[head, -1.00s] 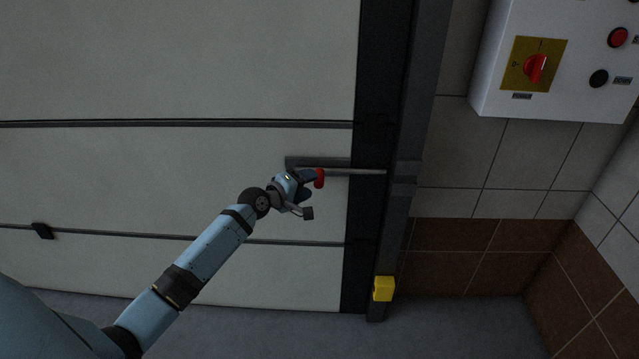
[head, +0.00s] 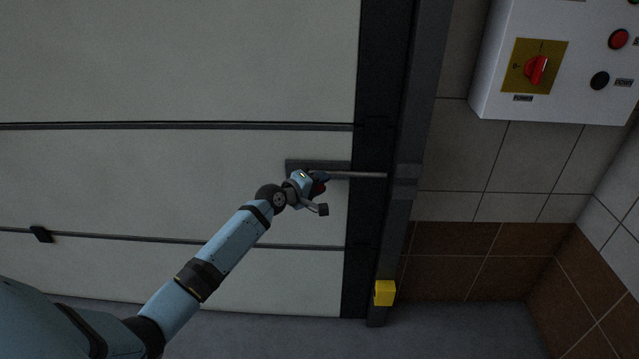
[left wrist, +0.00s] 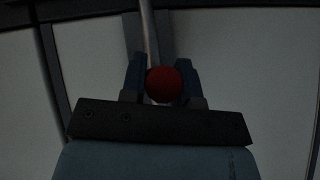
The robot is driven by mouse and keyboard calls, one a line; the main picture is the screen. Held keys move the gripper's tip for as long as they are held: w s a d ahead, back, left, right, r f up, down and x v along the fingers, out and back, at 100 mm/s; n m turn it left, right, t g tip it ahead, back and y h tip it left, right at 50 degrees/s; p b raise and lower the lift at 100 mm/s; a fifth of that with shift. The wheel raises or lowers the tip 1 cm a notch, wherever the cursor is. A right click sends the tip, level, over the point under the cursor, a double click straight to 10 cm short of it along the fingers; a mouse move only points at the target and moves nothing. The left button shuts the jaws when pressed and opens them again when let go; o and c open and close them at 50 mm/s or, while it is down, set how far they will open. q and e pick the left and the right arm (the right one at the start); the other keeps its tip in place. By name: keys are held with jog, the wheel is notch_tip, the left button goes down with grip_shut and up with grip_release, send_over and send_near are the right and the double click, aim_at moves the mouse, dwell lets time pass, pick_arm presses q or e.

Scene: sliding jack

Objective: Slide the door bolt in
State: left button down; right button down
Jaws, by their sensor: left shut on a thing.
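The door bolt (head: 358,175) is a grey rod lying level along a dark plate (head: 303,165) on the white door. Its right end meets the dark door post (head: 402,180). My left gripper (head: 321,181) is at the red knob of the bolt, of which only a little red shows in the head view. In the left wrist view the round red knob (left wrist: 164,85) sits between the two blue fingers (left wrist: 152,75), and the gripper is shut on it. The rod runs away behind the knob there. My right gripper is in neither view.
A white control box (head: 560,60) with a red switch and buttons hangs on the tiled wall at the right. A yellow block (head: 384,292) sits low on the post. A small black handle (head: 41,233) is on the door at the left.

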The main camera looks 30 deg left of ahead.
pick_arm(q)
jog(key=shift+w+d+r, duration=0.1)
jog(key=shift+d+r, duration=0.05)
jog(key=shift+d, duration=0.05)
jog(key=d+p, duration=0.1)
jog(key=w+d+p, duration=0.2)
jog(key=d, duration=0.1)
jog(key=shift+w+d, duration=0.1)
jog(key=shift+w, duration=0.15)
jog(key=c, duration=1.1)
grip_release()
jog(key=shift+o, duration=1.2)
jog(key=shift+w+d, duration=0.1)
jog(key=shift+d, duration=0.05)
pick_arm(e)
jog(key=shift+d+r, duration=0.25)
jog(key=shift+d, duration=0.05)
